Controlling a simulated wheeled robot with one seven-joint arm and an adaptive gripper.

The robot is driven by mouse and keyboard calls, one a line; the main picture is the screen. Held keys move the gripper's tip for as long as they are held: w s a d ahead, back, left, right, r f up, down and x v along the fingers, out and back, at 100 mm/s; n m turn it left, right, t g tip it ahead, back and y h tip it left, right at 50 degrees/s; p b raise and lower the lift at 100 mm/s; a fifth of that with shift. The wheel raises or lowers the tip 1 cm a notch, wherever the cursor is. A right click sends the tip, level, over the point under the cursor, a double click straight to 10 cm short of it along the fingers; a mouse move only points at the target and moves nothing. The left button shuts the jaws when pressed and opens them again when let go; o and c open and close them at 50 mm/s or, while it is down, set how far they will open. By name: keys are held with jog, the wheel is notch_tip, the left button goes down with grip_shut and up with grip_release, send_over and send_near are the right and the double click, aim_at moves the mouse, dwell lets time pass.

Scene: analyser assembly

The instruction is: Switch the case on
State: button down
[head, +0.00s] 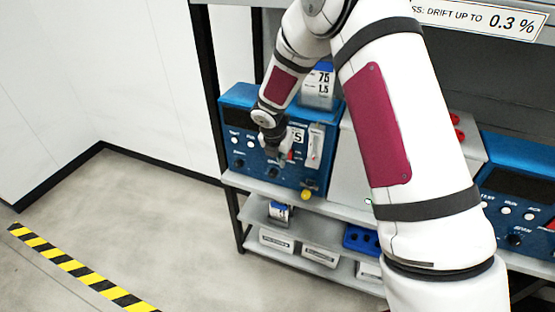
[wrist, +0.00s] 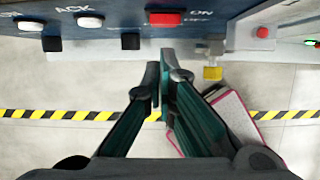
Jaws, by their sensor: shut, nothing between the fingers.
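The blue case (head: 240,165) stands on the shelf at the left in the head view, and its front panel (wrist: 120,14) fills the top of the wrist view. Part of a red piece (head: 290,155) shows beside my gripper (head: 275,158) in the head view. My gripper is shut and empty, its fingertips (wrist: 160,72) just short of the panel, roughly in line below the red switch in the wrist view. No contact with the switch is visible.
White buttons (wrist: 90,20) sit left of the switch. Another blue case (head: 510,185) stands at the right. Lower shelf holds several boxes (head: 320,256).

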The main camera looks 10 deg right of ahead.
jog(key=shift+w+d+r, duration=0.1)
jog(key=shift+w+d, duration=0.25)
jog(key=shift+w, duration=0.25)
jog(key=shift+w+d+r+g+b, duration=0.2)
jog(key=shift+w+d+g+b, duration=0.15)
jog(key=shift+b, duration=0.45)
jog(key=shift+w+r, duration=0.1)
jog(key=shift+r, duration=0.05)
jog(key=shift+r, duration=0.6)
